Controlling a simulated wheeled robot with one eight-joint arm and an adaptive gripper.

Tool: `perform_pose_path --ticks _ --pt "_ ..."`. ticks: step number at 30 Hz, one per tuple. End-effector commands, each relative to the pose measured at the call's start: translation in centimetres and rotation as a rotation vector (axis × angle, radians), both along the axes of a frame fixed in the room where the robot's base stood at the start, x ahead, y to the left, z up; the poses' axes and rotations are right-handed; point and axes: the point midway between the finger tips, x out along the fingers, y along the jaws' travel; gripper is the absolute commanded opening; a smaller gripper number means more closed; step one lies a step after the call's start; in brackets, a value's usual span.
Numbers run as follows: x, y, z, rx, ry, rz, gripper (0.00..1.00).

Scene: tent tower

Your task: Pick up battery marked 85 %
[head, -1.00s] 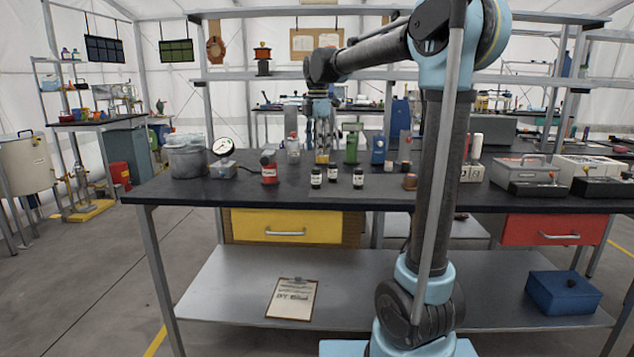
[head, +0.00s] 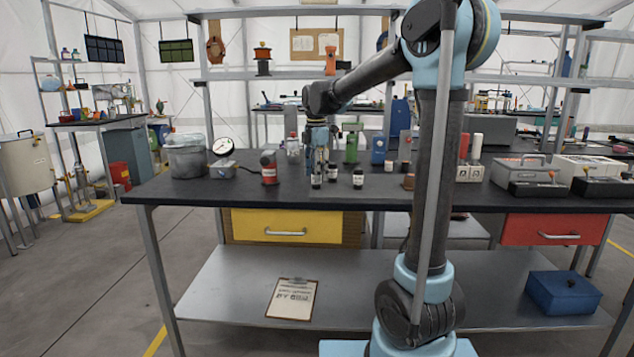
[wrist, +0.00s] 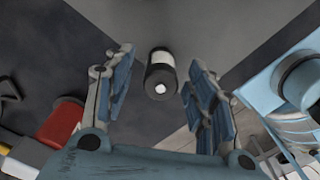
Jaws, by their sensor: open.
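Several small dark cylinders with white labels stand upright on the black workbench: a left one (head: 316,181), a middle one (head: 332,173) and a right one (head: 358,179). Their markings are too small to read, so I cannot tell which is 85 %. My gripper (head: 320,167) points down just above the left and middle ones. In the wrist view my gripper (wrist: 161,60) is open, with one dark cylinder (wrist: 161,76) with a white band and a pale tip showing between its fingers. The fingers stand clear of it on both sides. I cannot tell which cylinder this is.
A red container (head: 269,170) and a gauge (head: 222,160) stand to the left. A green device (head: 351,147) and a blue device (head: 378,150) stand behind. A brown-topped small jar (head: 409,181) is to the right. The front bench edge is clear.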

Motion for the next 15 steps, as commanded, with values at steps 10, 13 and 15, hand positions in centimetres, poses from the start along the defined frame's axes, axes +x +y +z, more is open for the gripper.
perform_pose_path --ticks 10,13,15 --pt "0.01 0.0 0.04 0.0 0.0 0.0 0.0" --pt "0.01 0.0 0.05 0.0 0.0 0.0 0.0" --pt "0.01 0.0 0.05 0.0 0.0 0.0 0.0"
